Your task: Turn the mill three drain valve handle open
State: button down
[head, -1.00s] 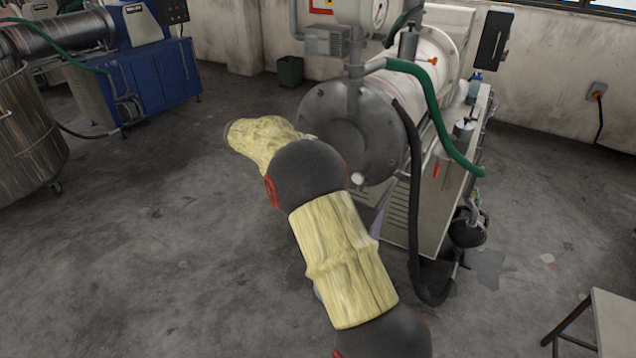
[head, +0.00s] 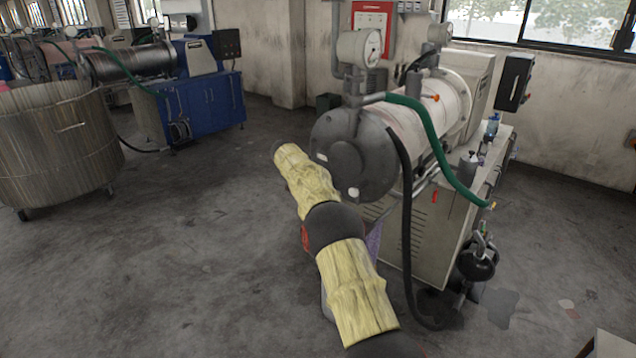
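A mill with a grey-ended, pale horizontal cylinder (head: 345,150) stands on a cream cabinet (head: 425,235) at centre right in the head view. No mill number is readable. A small red handle (head: 434,196) shows below the cylinder, by the cabinet's upper part. I cannot tell which, if either, is the drain valve handle. My arm, in a yellow sleeve, reaches up from the bottom and ends in front of and left of the cylinder's end plate. My gripper is not visible.
A green hose (head: 425,125) and a black hose (head: 405,215) hang along the mill. A dark pot-like part (head: 477,262) stands at its right. A large metal vat (head: 55,145) and a blue mill cabinet (head: 205,103) are at left. The floor between is open.

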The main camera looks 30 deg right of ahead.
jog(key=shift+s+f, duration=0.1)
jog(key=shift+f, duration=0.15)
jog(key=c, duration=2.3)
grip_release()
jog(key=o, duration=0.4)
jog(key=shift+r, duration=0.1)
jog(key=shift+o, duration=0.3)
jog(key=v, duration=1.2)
